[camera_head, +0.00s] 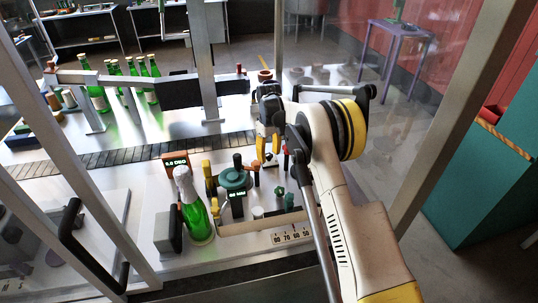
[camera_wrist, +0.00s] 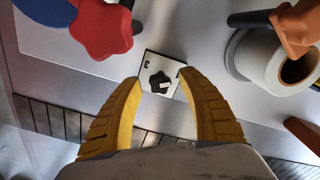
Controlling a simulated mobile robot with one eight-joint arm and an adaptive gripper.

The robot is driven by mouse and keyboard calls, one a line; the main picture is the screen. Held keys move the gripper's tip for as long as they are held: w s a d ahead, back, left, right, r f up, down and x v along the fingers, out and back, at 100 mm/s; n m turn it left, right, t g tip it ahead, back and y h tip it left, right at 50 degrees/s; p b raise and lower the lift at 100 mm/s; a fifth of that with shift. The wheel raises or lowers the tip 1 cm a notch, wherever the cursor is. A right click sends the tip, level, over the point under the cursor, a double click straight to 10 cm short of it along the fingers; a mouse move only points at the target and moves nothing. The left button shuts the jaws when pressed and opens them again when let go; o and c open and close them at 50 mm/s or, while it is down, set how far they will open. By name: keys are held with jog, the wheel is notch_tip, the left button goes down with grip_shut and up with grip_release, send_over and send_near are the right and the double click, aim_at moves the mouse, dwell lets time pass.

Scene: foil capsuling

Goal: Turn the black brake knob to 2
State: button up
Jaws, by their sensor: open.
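The black brake knob (camera_wrist: 156,78) sits on a small white plate (camera_wrist: 150,62) in the wrist view. A short white mark shows on its right side. The plate bears small dark marks at its upper corners, too small to read for certain. My gripper (camera_wrist: 158,79) is open, its yellow fingers apart on either side of the knob in the picture; nothing is between them but the view of the knob. I cannot tell how far above the plate they are. In the head view my gripper (camera_head: 267,153) points down above the bench, and I cannot make out the knob there.
In the wrist view a red star knob (camera_wrist: 103,28) is at upper left, a white roll (camera_wrist: 258,60) at right and an orange knob (camera_wrist: 298,25) beyond it. A slatted conveyor (camera_head: 100,158) runs behind. A foil-topped green bottle (camera_head: 195,215) stands left of my gripper.

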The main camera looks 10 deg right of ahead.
grip_shut()
jog(key=shift+m, duration=0.3)
jog(key=m+b, duration=0.1)
jog(key=m, duration=0.2)
jog(key=shift+m+b, duration=0.3)
jog(key=m+b, duration=0.1)
jog(key=m, duration=0.4)
jog(key=m+b, duration=0.1)
jog(key=m, duration=0.6)
jog(key=shift+m, duration=0.3)
jog(key=m, duration=0.6)
jog(key=shift+m+b, duration=0.3)
jog(key=shift+m, duration=0.1)
